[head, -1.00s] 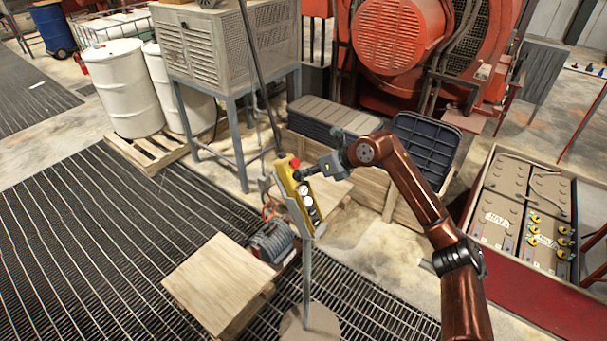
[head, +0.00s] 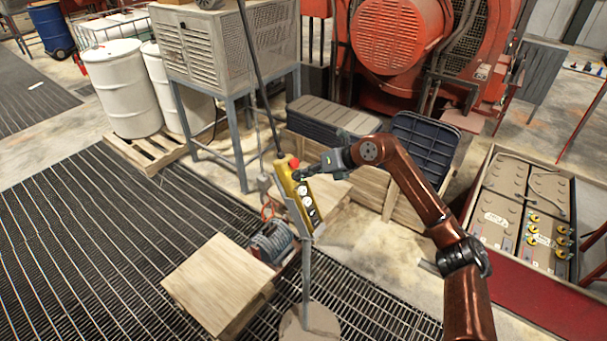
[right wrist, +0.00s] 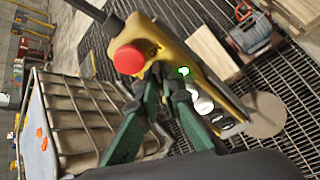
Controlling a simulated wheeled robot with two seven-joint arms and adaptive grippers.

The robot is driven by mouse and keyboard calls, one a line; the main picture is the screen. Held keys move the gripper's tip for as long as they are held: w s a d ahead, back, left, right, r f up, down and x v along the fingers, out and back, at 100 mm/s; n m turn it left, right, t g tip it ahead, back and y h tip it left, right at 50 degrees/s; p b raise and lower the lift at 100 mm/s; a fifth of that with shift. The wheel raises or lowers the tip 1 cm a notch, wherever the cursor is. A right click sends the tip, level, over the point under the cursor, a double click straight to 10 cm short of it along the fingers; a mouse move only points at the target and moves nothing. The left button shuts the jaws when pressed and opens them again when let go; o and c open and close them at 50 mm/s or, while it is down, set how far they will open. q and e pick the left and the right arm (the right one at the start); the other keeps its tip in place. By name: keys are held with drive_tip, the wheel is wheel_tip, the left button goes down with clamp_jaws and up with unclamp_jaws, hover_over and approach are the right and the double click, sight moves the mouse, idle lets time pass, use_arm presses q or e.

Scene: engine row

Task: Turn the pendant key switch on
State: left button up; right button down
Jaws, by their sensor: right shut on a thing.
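The yellow pendant (head: 287,180) hangs tilted on a dark cable, in front of a grey stand. It has a red mushroom button (head: 293,162) near its top and pale round buttons (head: 303,191) below. In the right wrist view the pendant (right wrist: 160,38) shows the red button (right wrist: 129,59) and a small green-lit spot (right wrist: 184,71). My right gripper (head: 302,174) reaches the pendant face just below the red button. In the right wrist view its green fingers (right wrist: 165,78) are closed together there, on the key switch, which they mostly hide. My left gripper is out of view.
A wooden box (head: 215,280) and a grey-blue motor-like unit (head: 272,242) stand below the pendant. A grey cabinet on legs (head: 225,50) stands behind left. Crates (head: 425,145) and a battery tray (head: 520,215) are at right. Grating covers the floor at left.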

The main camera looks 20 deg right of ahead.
drive_tip(key=c, duration=2.1)
unclamp_jaws()
drive_tip(key=v, duration=1.2)
drive_tip(key=shift+f, duration=0.1)
